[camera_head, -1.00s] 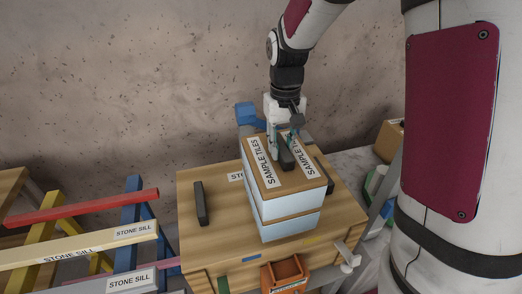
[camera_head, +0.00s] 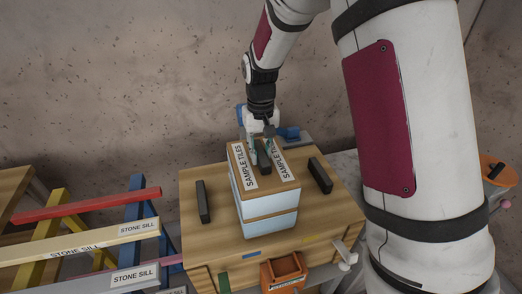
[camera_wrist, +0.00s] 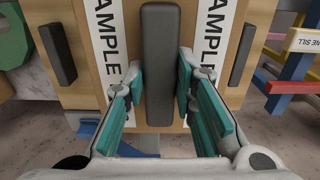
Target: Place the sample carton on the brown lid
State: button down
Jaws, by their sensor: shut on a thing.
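The sample carton (camera_head: 265,205) has pale blue sides and a brown top with two white "SAMPLE TILES" strips. A dark bar-shaped grip (camera_wrist: 160,65) runs along the middle of its top. My gripper (camera_head: 262,150) is shut on this grip from above; in the wrist view my gripper's teal fingers (camera_wrist: 160,85) stand on both sides of it. The carton is upright over the middle of the brown lid (camera_head: 222,180), between its two dark bars. I cannot tell whether its underside, which is hidden, touches the lid.
The lid's dark bars are at left (camera_head: 203,202) and right (camera_head: 320,175). An orange bin (camera_head: 284,270) is at the lid's front. Coloured rails marked "STONE SILL" (camera_head: 78,245) stand at left. A speckled wall (camera_head: 120,90) rises behind.

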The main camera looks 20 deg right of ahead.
jog(key=shift+f, duration=0.1)
jog(key=c, duration=1.3)
grip_release()
jog(key=s+d+r+t+b, duration=0.1)
jog(key=s+r, duration=0.2)
jog(key=r, duration=0.6)
jog(key=s+r+b, duration=0.1)
jog(key=s+r, duration=0.2)
jog(key=r, duration=0.5)
jog(key=shift+s+d+r+t, duration=0.4)
jog(key=shift+s+t, duration=0.35)
jog(key=shift+s, duration=2.35)
jog(key=shift+s+d+r+t, duration=0.3)
jog(key=shift+s+t, duration=0.5)
jog(key=shift+s, duration=2.35)
jog(key=shift+s+d+r+t, duration=0.4)
jog(key=shift+s+t, duration=0.35)
jog(key=shift+s, duration=2.35)
